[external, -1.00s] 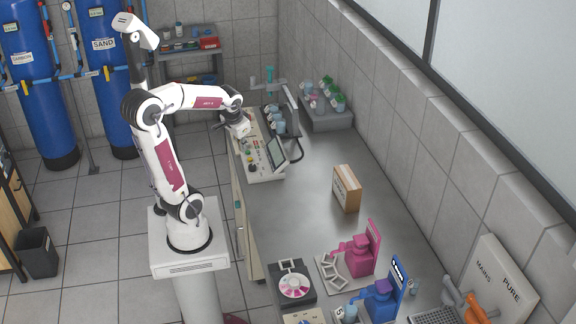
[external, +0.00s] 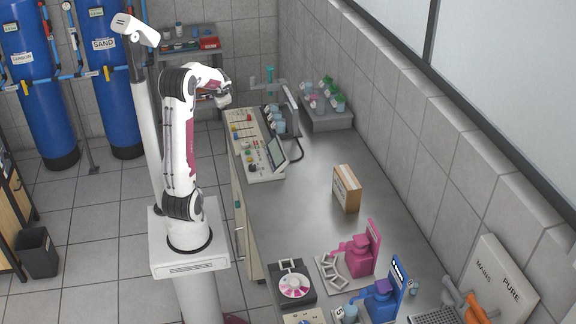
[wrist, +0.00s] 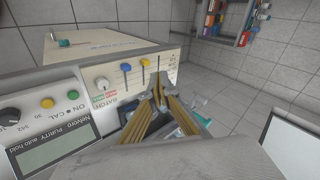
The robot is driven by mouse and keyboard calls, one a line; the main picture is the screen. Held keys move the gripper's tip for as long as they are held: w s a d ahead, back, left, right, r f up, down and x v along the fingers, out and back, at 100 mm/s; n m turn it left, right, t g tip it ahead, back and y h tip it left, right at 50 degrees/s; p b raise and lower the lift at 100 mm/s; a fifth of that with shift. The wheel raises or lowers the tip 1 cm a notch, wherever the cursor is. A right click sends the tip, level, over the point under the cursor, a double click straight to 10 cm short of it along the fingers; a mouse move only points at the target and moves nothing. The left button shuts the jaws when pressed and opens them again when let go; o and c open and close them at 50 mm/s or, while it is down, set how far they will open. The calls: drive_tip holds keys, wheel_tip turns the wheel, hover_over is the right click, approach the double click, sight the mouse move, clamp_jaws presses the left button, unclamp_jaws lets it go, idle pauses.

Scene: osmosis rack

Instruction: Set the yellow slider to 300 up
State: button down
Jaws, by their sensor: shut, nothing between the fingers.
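The control console (external: 262,172) stands on the left end of the bench, and its slider panel shows close up in the wrist view (wrist: 110,72). In the external view my gripper (external: 224,100) is raised beside the console's far end.
A white knob (wrist: 100,84) sits left of the sliders. A yellow button (wrist: 47,103) and a display (wrist: 55,145) are farther left. A cardboard box (external: 346,188) stands on the bench (external: 300,215). Bottles stand behind the console.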

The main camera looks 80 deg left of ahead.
drive_tip(key=s+a+f+m+t+y, duration=0.1)
drive_tip(key=s+a+f+m, duration=0.1)
drive_tip(key=s+a+m, duration=0.45)
drive_tip(key=s+a+f+m+t+y, duration=0.1)
drive_tip(key=a+m, duration=0.2)
drive_tip(key=a, duration=0.7)
drive_tip(key=s+a+f+m+t+y, duration=0.15)
drive_tip(key=s+a+m, duration=0.3)
drive_tip(key=a, duration=0.45)
wheel_tip(320, 180, down, 6)
drive_tip(key=d+m+t+h, duration=0.1)
drive_tip(key=m+t+h, duration=0.3)
drive_tip(key=m, duration=0.7)
drive_tip(key=w+d+m+h, duration=0.2)
drive_tip(key=d+m+h, duration=0.5)
drive_tip(key=d+m, duration=0.6)
drive_tip(key=shift+w+f+m+t+h, duration=0.2)
drive_tip(key=shift+f+m+t+h, duration=0.15)
drive_tip(key=shift+f+m, duration=0.1)
